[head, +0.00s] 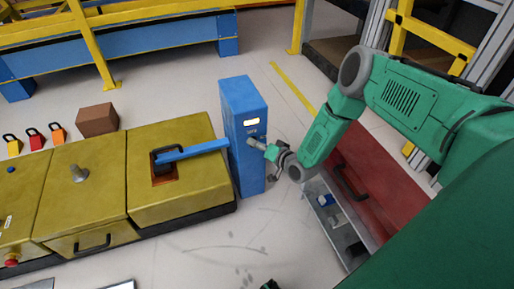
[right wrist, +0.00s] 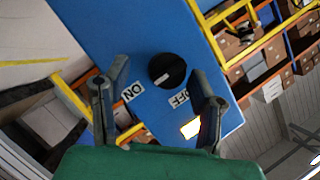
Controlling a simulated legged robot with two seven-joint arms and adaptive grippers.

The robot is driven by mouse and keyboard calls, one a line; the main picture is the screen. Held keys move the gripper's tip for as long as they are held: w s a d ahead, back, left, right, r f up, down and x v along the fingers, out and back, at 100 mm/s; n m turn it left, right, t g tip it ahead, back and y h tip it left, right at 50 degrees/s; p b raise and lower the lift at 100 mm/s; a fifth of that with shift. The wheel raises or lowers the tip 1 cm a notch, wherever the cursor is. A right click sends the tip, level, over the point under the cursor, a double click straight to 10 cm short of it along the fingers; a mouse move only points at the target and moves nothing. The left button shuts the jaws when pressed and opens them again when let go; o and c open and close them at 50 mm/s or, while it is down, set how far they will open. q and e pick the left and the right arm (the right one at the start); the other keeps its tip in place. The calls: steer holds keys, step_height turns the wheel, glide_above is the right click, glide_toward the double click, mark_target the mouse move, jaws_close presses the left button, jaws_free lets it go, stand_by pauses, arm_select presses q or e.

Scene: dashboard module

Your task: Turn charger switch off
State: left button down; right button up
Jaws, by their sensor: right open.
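The charger is an upright blue box (head: 243,130) with a small lit display (head: 252,122) on its front. Its switch is a round black knob (right wrist: 168,70), between an ON label (right wrist: 132,92) and an OFF label (right wrist: 180,98). The knob's white mark slants toward the ON side. My right gripper (head: 262,147) is in front of the charger, close to its face. In the right wrist view its two fingers are spread wide, one on each side of the knob, with visible gaps. My left gripper is not clearly seen.
A yellow cabinet (head: 180,165) stands left of the charger, with a blue bar (head: 192,152) reaching between them. A red drawer unit (head: 375,180) and an open grey drawer (head: 337,222) are at right. A small dark shape (head: 269,285) at the bottom edge is unclear.

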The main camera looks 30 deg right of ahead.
steer(key=shift+w+a+r, duration=0.1)
steer(key=shift+w+a, duration=0.2)
steer(key=shift+a, duration=0.05)
steer(key=c, duration=1.1)
arm_select(q)
steer(key=shift+a+f, duration=0.15)
steer(key=shift+a, duration=0.05)
arm_select(e)
steer(key=shift+d, duration=0.15)
